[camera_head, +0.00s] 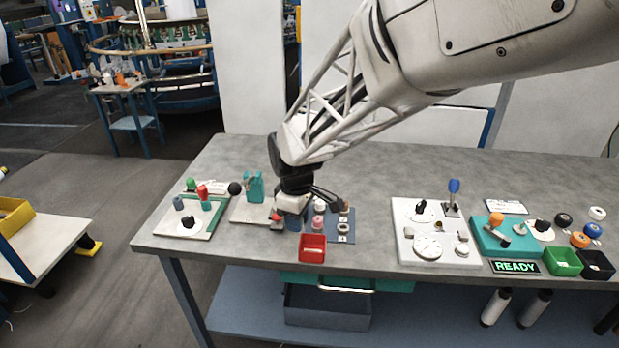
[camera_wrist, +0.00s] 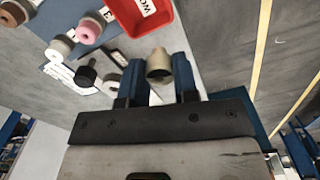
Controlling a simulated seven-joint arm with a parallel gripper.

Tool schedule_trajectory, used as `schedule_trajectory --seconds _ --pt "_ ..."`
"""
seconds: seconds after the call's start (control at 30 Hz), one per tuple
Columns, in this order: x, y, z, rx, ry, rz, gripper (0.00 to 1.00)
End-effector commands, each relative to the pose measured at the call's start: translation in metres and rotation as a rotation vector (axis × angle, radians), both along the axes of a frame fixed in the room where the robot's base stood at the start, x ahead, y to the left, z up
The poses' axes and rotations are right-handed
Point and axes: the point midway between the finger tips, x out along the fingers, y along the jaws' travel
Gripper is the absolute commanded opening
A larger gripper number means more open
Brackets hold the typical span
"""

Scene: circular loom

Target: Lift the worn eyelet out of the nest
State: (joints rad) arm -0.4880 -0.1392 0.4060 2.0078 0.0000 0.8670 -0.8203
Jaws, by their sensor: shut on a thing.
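In the wrist view my gripper (camera_wrist: 157,72) has its two blue fingers on either side of a beige, cup-shaped eyelet (camera_wrist: 158,64), and is shut on it. The eyelet's flared end faces the camera. In the head view my gripper (camera_head: 296,214) points down over the left half of the bench, behind and left of the red tray; the eyelet is hidden there. I cannot make out the nest, nor tell whether the eyelet is still seated or clear of it.
A red tray (camera_head: 312,248), also in the wrist view (camera_wrist: 146,14), stands close by. A blue mat (camera_head: 342,230) holds several eyelets, a pink one (camera_wrist: 88,31) among them. A black knob (camera_wrist: 88,75) is near my fingers. Bare bench lies right of the mat.

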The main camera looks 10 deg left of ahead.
Motion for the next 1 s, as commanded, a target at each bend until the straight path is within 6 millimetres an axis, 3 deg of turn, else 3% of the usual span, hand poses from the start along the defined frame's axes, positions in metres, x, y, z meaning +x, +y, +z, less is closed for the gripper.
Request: schedule_trajectory --seconds 0.7,0.73,0.9,1.0 --pt "-0.0045 -0.0023 0.0005 0.000 0.000 0.000 0.05" --pt "-0.0046 -0.0023 0.0005 0.000 0.000 0.000 0.26" --pt "-0.0045 -0.0023 0.0004 0.000 0.000 0.000 0.00" --pt "-0.0046 -0.0023 0.0004 0.000 0.000 0.000 0.00"
